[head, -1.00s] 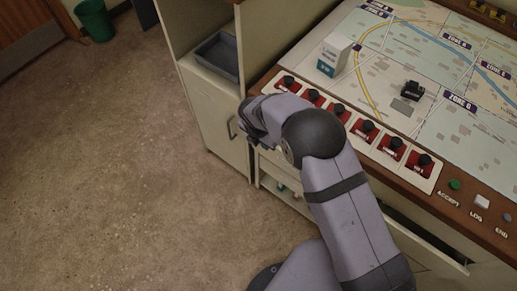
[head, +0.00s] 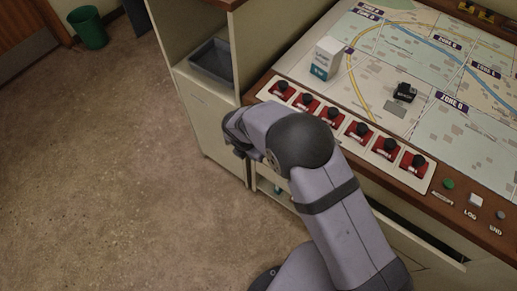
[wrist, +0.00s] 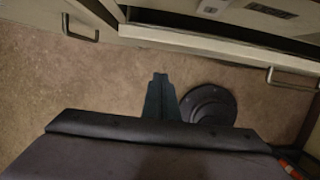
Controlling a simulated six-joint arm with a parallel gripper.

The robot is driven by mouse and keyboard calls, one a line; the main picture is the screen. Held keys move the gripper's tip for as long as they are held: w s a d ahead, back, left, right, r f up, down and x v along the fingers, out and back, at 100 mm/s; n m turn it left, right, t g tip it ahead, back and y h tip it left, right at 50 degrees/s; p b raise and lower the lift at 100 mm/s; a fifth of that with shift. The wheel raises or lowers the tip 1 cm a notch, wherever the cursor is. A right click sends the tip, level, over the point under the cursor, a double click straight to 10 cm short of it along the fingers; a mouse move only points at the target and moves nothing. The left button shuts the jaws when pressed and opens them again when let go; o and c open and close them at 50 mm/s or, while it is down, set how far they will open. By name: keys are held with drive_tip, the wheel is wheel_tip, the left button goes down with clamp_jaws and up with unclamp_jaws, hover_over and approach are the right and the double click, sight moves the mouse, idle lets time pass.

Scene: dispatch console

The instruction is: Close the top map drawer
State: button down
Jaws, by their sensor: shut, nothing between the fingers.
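The top map drawer (head: 440,259) stands open under the console's right part in the head view, with a dark gap behind its pale front. My arm hides its left portion. In the wrist view a pale drawer front (wrist: 225,46) crosses the top, with a dark opening behind it and a metal handle (wrist: 290,82) at right. My gripper (wrist: 158,78) is shut and empty, apart from the front, with carpet visible between. In the head view my gripper sits by the left cabinet, and its fingertips are hidden.
The left cabinet (head: 207,125) has an open shelf with a grey tray (head: 212,60). Its door handle (wrist: 82,30) shows in the wrist view. The console top holds red switches (head: 358,131), a white box (head: 327,58) and a small black device (head: 404,92).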

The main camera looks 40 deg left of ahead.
drive_tip(key=b+v, duration=0.1)
drive_tip(key=v, duration=0.7)
drive_tip(key=shift+r, duration=0.3)
drive_tip(key=c, duration=2.1)
unclamp_jaws()
drive_tip(key=shift+s, duration=0.1)
drive_tip(key=shift+r, duration=0.15)
